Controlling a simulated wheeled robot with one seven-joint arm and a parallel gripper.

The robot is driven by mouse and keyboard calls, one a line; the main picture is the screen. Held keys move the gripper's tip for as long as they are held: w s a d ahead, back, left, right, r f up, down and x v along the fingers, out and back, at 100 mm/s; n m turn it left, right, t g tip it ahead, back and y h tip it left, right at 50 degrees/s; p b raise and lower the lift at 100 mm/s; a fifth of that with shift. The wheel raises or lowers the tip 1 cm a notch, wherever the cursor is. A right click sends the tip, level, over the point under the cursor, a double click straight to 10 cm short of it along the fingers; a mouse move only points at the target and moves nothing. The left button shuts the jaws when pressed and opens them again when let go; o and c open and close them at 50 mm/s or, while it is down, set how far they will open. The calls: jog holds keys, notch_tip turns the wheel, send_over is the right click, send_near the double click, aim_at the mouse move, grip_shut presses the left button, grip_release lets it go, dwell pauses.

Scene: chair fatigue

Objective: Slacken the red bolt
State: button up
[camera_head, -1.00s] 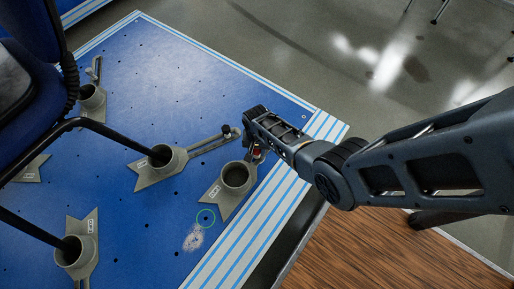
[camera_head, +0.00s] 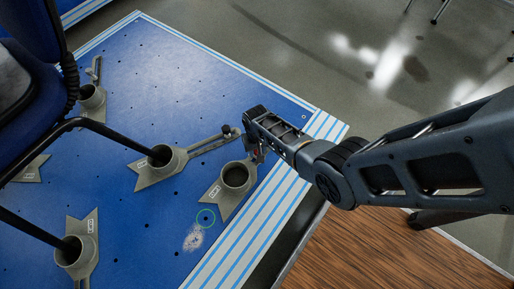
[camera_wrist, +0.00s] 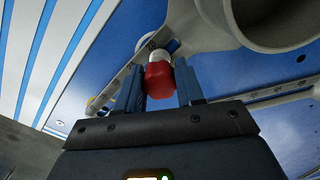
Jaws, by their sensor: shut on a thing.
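The red bolt (camera_wrist: 158,78) shows in the wrist view, its red head below a pale collar and next to a grey clamp bracket (camera_wrist: 190,28). My gripper (camera_wrist: 160,90) has its two fingers on either side of the red head and is shut on it. In the head view my gripper (camera_head: 257,150) is at the upper end of the cup bracket (camera_head: 237,178) near the platform's right edge. The bolt is mostly hidden there by my gripper.
A blue platform (camera_head: 180,75) with striped edges carries several grey cup brackets, such as one in the middle (camera_head: 160,165). Chair legs (camera_head: 110,132) stand in some cups at the left. A wooden surface (camera_head: 370,250) is at the lower right.

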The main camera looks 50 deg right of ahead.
jog(key=n, duration=0.3)
jog(key=o, duration=1)
jog(key=shift+o, duration=0.2)
jog(key=m, duration=0.4)
jog(key=shift+m, duration=2)
